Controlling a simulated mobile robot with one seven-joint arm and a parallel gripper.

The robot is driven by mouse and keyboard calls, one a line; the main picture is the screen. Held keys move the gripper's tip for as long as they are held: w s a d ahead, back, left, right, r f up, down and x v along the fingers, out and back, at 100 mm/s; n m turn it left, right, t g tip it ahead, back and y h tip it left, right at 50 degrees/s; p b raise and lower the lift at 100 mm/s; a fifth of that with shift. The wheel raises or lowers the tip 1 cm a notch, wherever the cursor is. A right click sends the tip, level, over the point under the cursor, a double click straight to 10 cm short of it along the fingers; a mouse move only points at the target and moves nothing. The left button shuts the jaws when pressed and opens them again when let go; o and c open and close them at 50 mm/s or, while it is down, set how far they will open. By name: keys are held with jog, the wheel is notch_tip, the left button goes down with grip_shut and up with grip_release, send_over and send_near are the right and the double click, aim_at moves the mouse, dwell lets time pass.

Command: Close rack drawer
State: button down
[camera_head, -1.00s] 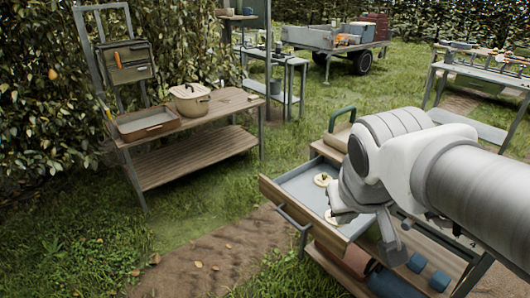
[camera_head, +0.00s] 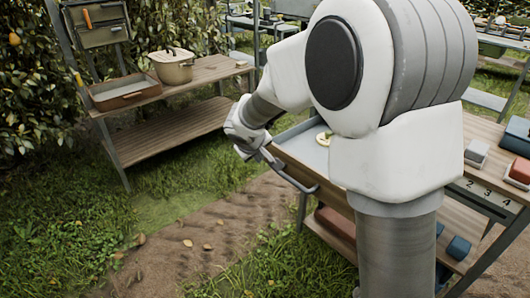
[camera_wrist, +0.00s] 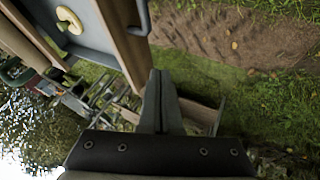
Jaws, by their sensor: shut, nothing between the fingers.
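The rack drawer (camera_head: 310,174) is pulled out of the wooden rack, with its grey inside partly visible. A dark bar handle (camera_head: 295,183) runs along its front. My gripper (camera_head: 266,158) is shut and empty, at the outer left end of the drawer front, close to the handle. In the wrist view, my shut fingers (camera_wrist: 160,75) point just beside the drawer front (camera_wrist: 125,45), with the handle (camera_wrist: 145,18) above them. I cannot tell whether they touch it. A pale round item (camera_wrist: 70,20) lies in the drawer. My arm hides much of the drawer and rack.
A wooden bench (camera_head: 172,137) at the left holds a lidded pot (camera_head: 174,70) and a shallow tray (camera_head: 125,92). Grass and a dirt path (camera_head: 205,240) lie open in front of the drawer. Small blocks (camera_head: 476,152) sit on the rack top.

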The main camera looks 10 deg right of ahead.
jog(key=w+d+f+b, duration=0.1)
jog(key=w+d+f, duration=0.3)
jog(key=w+f, duration=0.3)
jog(key=shift+w+d+f+b, duration=0.35)
jog(key=shift+w+d+b, duration=0.05)
jog(key=shift+w, duration=0.1)
jog(key=shift+d, duration=0.1)
